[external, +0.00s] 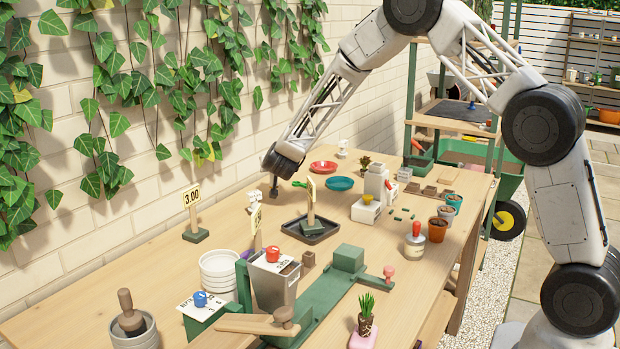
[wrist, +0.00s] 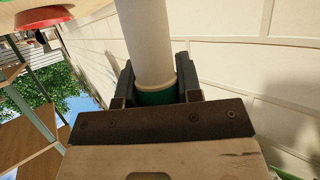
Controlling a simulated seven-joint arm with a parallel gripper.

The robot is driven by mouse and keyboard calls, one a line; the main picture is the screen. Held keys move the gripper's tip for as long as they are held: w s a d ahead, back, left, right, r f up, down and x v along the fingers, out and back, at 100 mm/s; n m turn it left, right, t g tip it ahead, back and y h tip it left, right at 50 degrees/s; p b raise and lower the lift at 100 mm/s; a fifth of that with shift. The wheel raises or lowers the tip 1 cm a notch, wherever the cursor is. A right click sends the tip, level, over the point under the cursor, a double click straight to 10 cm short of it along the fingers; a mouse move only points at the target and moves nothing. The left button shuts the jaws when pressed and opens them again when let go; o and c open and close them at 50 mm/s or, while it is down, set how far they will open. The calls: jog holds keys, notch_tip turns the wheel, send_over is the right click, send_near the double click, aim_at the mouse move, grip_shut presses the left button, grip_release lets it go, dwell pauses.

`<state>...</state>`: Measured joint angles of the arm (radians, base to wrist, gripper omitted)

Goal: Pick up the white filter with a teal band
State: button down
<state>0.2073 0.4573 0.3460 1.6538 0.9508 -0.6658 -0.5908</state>
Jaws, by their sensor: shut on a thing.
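The white filter (wrist: 146,40) is a pale cylinder in the wrist view, with a teal-green band (wrist: 156,97) around its end nearest the camera. My gripper (wrist: 157,84) is shut on the filter, with one dark finger on each side near the band. In the external view my gripper (external: 275,187) is over the back left part of the workbench, near the brick wall. I cannot make out the filter in the external view, nor tell how far it is from the bench.
On the workbench (external: 150,240), a red dish (external: 323,167) and a teal dish (external: 339,184) lie right of my gripper. A black tray (external: 318,237) with a sign post stands in front. A 3.00 sign (external: 192,200) stands at left. Ivy (external: 120,90) hangs on the wall behind.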

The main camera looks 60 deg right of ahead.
notch_tip(320, 180, up, 7)
jog(key=shift+r, duration=0.2)
dwell(1.6)
